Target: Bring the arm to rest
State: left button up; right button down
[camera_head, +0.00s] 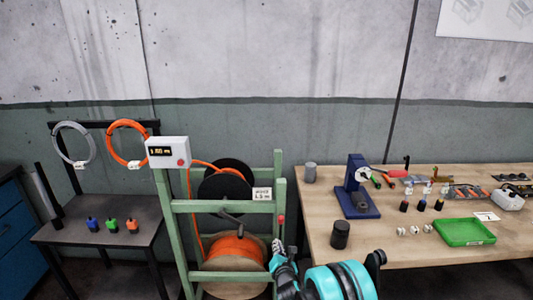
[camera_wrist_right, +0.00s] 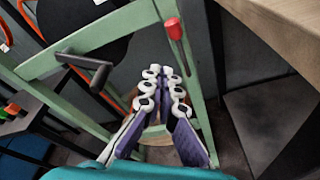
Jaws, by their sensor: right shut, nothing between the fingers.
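My right arm comes in at the bottom of the head view, with its teal links showing. My right gripper (camera_head: 277,247) is beside the right post of the green rack, left of the workbench. In the right wrist view the gripper (camera_wrist_right: 166,72) points at the rack, with its fingers shut together and nothing between them. I cannot tell whether the fingertips touch the rack. My left gripper is not in view.
The green rack (camera_head: 280,190) holds an orange cable spool (camera_head: 234,248), a dark crank and a red-tipped lever (camera_wrist_right: 172,28). A wooden workbench (camera_head: 320,217) with a green tray (camera_head: 463,232) and small parts stands right. A dark table (camera_head: 75,238) stands left.

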jog(key=s+d+r+m+g+h, duration=0.1)
jog(key=s+d+r+m+g, duration=0.1)
jog(key=s+d+r+m, duration=0.45)
jog(key=s+d+r+m+g+h, duration=0.15)
jog(key=s+d+r+m, duration=0.25)
jog(key=s+r+m, duration=0.45)
jog(key=s+d+f+m+g, duration=0.1)
jog(key=s+m+g, duration=0.1)
jog(key=s+m, duration=0.5)
jog(key=s+d+f+m+g, duration=0.1)
jog(key=s+m+g, duration=0.2)
jog(key=s+m, duration=0.5)
jog(key=s+y, duration=0.1)
jog(key=s, duration=0.8)
jog(key=shift+s+f, duration=0.2)
jog(key=shift+f, duration=0.2)
jog(key=shift+d, duration=0.1)
